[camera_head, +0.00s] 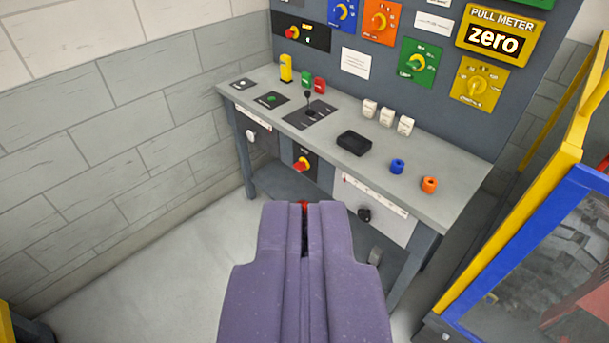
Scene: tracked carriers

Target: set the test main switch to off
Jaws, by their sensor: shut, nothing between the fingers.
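My gripper (304,208) is purple, in the lower middle of the view, its fingers shut and empty. It is in front of the grey bench and apart from it. A red-and-yellow rotary switch (302,163) sits on a dark plate under the bench top, above my fingertips in the picture.
The grey bench top (260,85) holds a black joystick (308,98), a black tray (354,142), white blocks (387,117), a blue ring (397,166) and an orange ring (429,184). A yellow-and-blue frame (545,190) stands at right. The floor (150,285) at left is clear.

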